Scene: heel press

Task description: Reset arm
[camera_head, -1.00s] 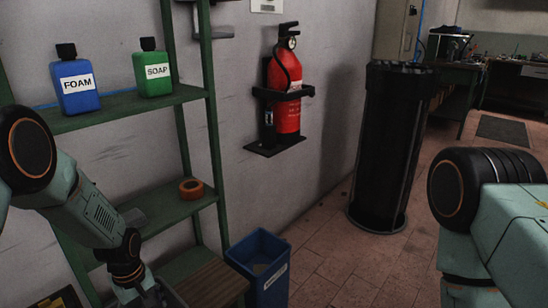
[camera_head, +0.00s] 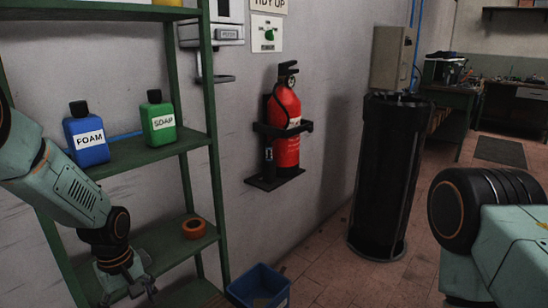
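My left arm comes in from the left in front of the green shelf rack. My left gripper (camera_head: 128,280) hangs at its end, near the lower shelf, small and dark. I cannot tell whether its fingers are open or shut, and I see nothing clearly held in it. My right arm shows only as a large black joint and pale green link at the right edge. The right gripper is out of the picture.
The shelf rack (camera_head: 170,147) holds a blue FOAM bottle (camera_head: 87,140), a green SOAP bottle (camera_head: 158,122) and an orange tape roll (camera_head: 194,228). A blue bin (camera_head: 262,285) stands on the floor. A red extinguisher (camera_head: 286,125) hangs on the wall beside a black cylinder (camera_head: 385,175).

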